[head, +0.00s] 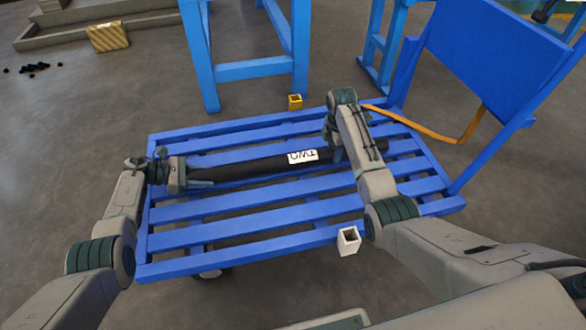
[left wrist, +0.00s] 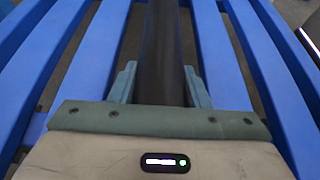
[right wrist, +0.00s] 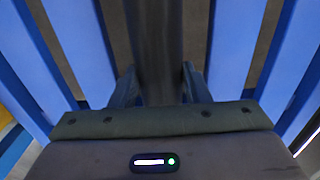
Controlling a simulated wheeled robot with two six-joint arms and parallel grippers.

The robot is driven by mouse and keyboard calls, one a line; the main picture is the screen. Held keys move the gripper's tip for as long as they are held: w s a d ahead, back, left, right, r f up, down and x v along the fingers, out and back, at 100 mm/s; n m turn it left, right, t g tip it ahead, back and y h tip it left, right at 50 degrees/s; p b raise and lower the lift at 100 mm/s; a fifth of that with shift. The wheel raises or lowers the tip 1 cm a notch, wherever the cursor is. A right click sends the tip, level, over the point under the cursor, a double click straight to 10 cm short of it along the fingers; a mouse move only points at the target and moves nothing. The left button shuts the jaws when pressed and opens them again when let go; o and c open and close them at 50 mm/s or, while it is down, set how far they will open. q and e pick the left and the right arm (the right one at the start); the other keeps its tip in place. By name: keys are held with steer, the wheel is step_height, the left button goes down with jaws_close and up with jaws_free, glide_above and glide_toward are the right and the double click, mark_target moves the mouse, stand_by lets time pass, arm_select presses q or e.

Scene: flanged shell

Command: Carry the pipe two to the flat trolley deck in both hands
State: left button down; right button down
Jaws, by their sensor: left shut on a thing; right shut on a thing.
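The pipe two (head: 250,166) is a long black pipe with a white label reading TWO. It lies lengthwise over the blue slatted deck of the flat trolley (head: 260,236); I cannot tell whether it touches the slats. My left gripper (head: 200,180) is shut on the pipe near its left end. In the left wrist view the pipe (left wrist: 160,55) runs between the two fingers. My right gripper (head: 338,152) is at the pipe's right part, largely hidden by its own arm. In the right wrist view the pipe (right wrist: 154,45) sits between the shut fingers.
The trolley's upright blue panel (head: 495,60) stands at the right, with an orange strap (head: 460,138). A small yellow block (head: 295,102) and a white block (head: 348,241) are at the deck's edges. A blue frame (head: 250,68) stands behind. A striped box (head: 107,36) is at back left.

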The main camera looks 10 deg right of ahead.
arm_select(q)
steer(key=c, duration=0.8)
jaws_free()
arm_select(e)
steer(key=c, duration=0.8)
jaws_free()
arm_select(q)
steer(key=shift+r, duration=0.1)
steer(key=v, duration=1.1)
steer(key=shift+a, duration=0.35)
steer(key=shift+a+r, duration=0.1)
steer(key=shift+a, duration=0.05)
arm_select(e)
steer(key=shift+r, duration=0.65)
step_height(320, 180, up, 11)
steer(key=shift+f, duration=0.1)
